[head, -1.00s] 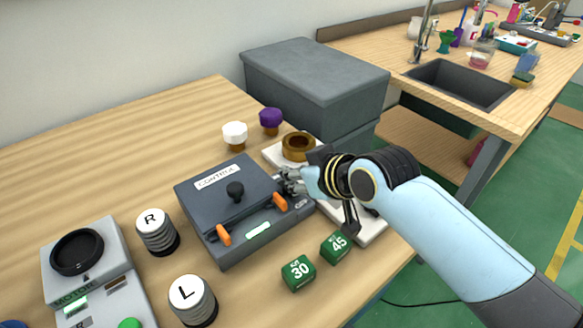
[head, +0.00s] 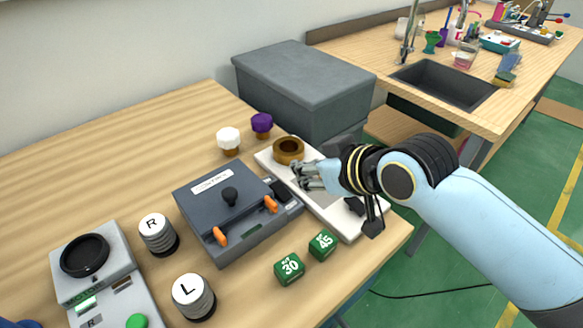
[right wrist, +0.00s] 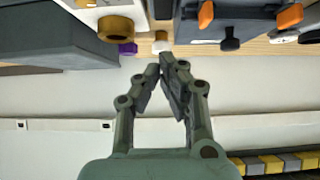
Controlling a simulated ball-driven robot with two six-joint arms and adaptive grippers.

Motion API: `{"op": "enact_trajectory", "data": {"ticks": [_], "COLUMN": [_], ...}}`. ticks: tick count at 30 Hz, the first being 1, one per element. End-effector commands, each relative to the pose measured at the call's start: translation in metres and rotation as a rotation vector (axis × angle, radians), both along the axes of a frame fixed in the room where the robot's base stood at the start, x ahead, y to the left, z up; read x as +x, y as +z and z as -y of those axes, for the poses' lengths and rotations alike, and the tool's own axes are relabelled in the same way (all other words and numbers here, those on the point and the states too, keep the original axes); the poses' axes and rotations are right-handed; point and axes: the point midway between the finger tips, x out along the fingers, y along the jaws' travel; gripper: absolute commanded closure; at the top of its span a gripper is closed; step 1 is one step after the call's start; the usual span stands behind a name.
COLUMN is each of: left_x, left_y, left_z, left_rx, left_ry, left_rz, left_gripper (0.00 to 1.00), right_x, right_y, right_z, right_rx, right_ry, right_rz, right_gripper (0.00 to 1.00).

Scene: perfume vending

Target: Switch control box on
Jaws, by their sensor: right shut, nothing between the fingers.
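The dark grey control box (head: 196,207) stands on the wooden table, with a label, a black knob (head: 230,196) and two orange clips on its lid side. A black switch (head: 281,189) shows on its right part. I cannot read its position. My right gripper (head: 298,174) is shut and empty, right of the box and apart from it, above the white tray. In the right wrist view its fingertips (right wrist: 161,66) are together, and the box (right wrist: 190,30) lies past them at the top.
A white tray (head: 338,222) with a brown ring (head: 289,150) lies right of the box. Green cubes (head: 289,268) stand in front, R and L cylinders (head: 190,297) and a motor unit (head: 62,285) to the left. Small bottles (head: 228,140) and a grey bin (head: 300,85) are behind.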

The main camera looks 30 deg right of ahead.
Motion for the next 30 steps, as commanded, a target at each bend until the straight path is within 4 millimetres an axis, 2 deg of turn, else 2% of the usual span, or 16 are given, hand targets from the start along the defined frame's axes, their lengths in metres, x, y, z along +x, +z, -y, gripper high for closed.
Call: {"op": "enact_trajectory", "data": {"ticks": [3,9,20,27,30], "left_x": [0.007,0.012,0.009,0.005,0.005], "left_y": [-0.001,-0.001,-0.002,-0.030,-0.035], "left_z": [0.000,0.000,0.000,0.000,0.000], "left_rx": [0.000,0.000,0.000,0.000,0.000], "left_ry": [0.000,0.000,-0.001,-0.001,0.000], "left_rz": [0.009,0.017,0.013,0.008,0.006], "left_gripper": [0.60,0.60,0.60,0.60,0.60], "right_x": [-0.017,-0.030,-0.030,-0.024,-0.022], "right_y": [0.010,0.020,0.021,0.018,0.021], "right_z": [0.002,0.004,0.004,0.003,0.002], "right_rx": [-0.002,-0.001,0.000,0.007,0.010], "right_ry": [0.001,0.001,0.000,0.001,0.001], "right_rz": [-0.001,-0.001,0.001,0.058,0.077], "right_gripper": [1.00,1.00,1.00,1.00,1.00]}}
